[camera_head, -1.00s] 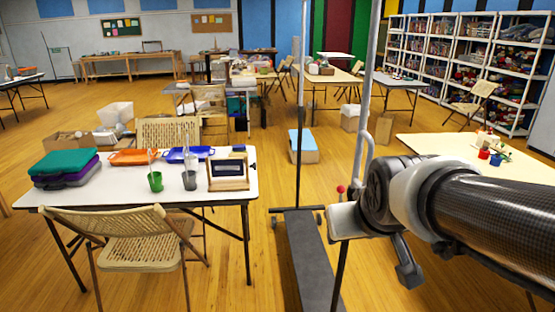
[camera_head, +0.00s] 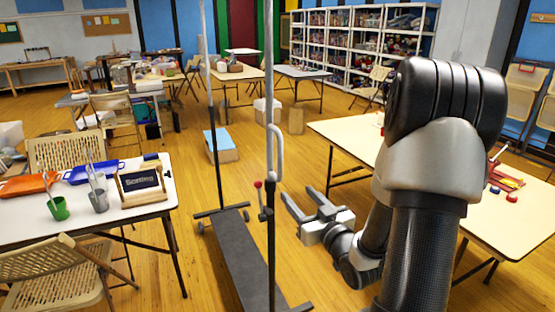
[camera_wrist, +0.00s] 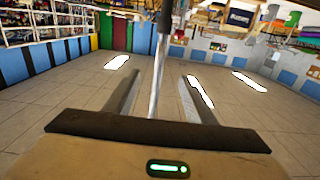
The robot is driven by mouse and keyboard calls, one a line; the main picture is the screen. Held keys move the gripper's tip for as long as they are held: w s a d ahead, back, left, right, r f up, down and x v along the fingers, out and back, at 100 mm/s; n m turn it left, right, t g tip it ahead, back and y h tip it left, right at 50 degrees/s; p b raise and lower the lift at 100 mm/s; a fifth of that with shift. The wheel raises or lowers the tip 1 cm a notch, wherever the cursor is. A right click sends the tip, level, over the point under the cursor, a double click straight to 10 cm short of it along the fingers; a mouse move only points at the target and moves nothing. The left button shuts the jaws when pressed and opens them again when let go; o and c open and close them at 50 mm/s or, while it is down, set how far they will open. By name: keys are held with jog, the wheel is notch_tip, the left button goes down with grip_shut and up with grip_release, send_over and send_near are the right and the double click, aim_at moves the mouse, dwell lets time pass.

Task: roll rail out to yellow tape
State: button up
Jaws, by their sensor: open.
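The rail is a tall rolling rack with grey metal uprights (camera_head: 270,75) and a long dark base (camera_head: 240,262) on castors. Its near upright carries a looped handle (camera_head: 281,150) and a lever with a red knob (camera_head: 258,184). My gripper (camera_head: 297,193) is open and empty just right of this upright, low down, its fingers pointing towards the back of the room. In the wrist view a pale pole (camera_wrist: 158,75) appears in the gap between my open fingers (camera_wrist: 158,88); whether it is inside them or beyond is unclear. I see no yellow tape.
A white table (camera_head: 130,222) with cups and trays and a folding chair (camera_head: 45,275) stand left. Another table (camera_head: 345,131) stands right, partly behind my arm. A blue-topped box (camera_head: 221,146) lies behind the rail. Wooden floor shows around the base.

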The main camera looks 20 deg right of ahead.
aim_at(281, 176)
jog(key=w, duration=0.8)
jog(key=w+b, duration=0.1)
jog(key=w, duration=0.3)
jog(key=shift+a+f, duration=0.15)
jog(key=shift+a, duration=0.1)
jog(key=shift+w, duration=0.55)
grip_shut()
